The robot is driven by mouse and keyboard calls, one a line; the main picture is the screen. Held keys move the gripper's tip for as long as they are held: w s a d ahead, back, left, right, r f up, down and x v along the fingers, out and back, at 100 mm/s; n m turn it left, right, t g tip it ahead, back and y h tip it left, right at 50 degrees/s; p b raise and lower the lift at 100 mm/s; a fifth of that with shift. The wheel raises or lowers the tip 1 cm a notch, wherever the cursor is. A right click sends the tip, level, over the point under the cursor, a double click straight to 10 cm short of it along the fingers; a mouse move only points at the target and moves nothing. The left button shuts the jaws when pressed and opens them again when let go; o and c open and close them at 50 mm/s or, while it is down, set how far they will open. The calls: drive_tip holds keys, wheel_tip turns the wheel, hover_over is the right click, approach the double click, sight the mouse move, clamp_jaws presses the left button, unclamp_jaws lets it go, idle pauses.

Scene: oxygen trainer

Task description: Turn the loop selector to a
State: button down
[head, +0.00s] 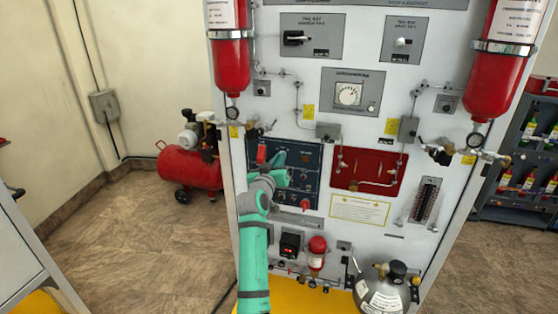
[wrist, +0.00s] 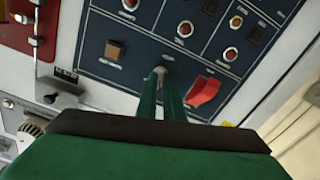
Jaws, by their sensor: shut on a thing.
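My gripper (wrist: 160,84) is shut on a small grey lever (wrist: 160,70) on the dark blue switch panel (wrist: 142,62). The fingers hide most of the lever, so I cannot read its position. In the head view my gripper (head: 278,160) reaches the same blue panel (head: 312,150), partly hidden by my arm. No label for the loop selector is readable, so I cannot tell whether this lever is it. A black-handled selector (head: 295,38) and a smaller round selector (head: 403,43) sit on grey plates at the top of the board.
A red guarded switch (wrist: 203,92) and a brown square button (wrist: 115,50) flank the fingers closely. A red panel (head: 367,164) with piping lies right of the blue one. Red cylinders (head: 229,62) (head: 495,70) hang at both board edges. A red compressor (head: 187,168) stands on the floor left.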

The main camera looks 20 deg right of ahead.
drive_tip(key=n, duration=0.5)
drive_tip(key=shift+a+f+n, duration=0.1)
drive_tip(key=shift+n, duration=0.2)
idle(0.4)
drive_tip(key=c, duration=1.9)
unclamp_jaws()
drive_tip(key=v, duration=1)
drive_tip(key=shift+s+a, duration=0.3)
